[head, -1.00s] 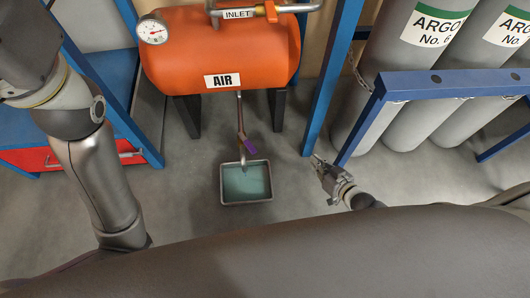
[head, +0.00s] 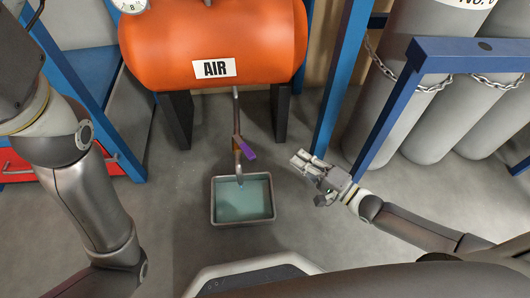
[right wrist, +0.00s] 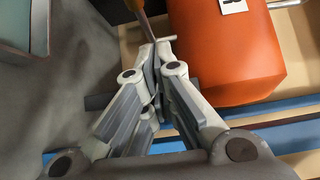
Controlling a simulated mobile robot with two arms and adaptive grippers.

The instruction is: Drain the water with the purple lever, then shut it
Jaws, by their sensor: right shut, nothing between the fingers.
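The purple lever (head: 247,150) sits on the drain valve (head: 237,145) on a thin pipe under the orange AIR tank (head: 160,45). It slants down to the right of the pipe. A metal tray (head: 214,212) holding blue-green water (head: 245,200) stands on the floor below the outlet. A pale streak shows at the outlet; I cannot tell if water is flowing. My right gripper (head: 301,160) is shut and empty, right of the lever and apart from it. In the right wrist view its closed fingers (right wrist: 155,48) appear near the pipe (right wrist: 147,22). My left gripper is out of view.
A blue frame post (head: 340,80) and a blue rack (head: 400,105) with chained grey cylinders (head: 390,110) stand close to the right gripper. The tank's dark legs (head: 178,120) flank the pipe. A blue bench with a red drawer (head: 20,168) is at left. Floor around the tray is clear.

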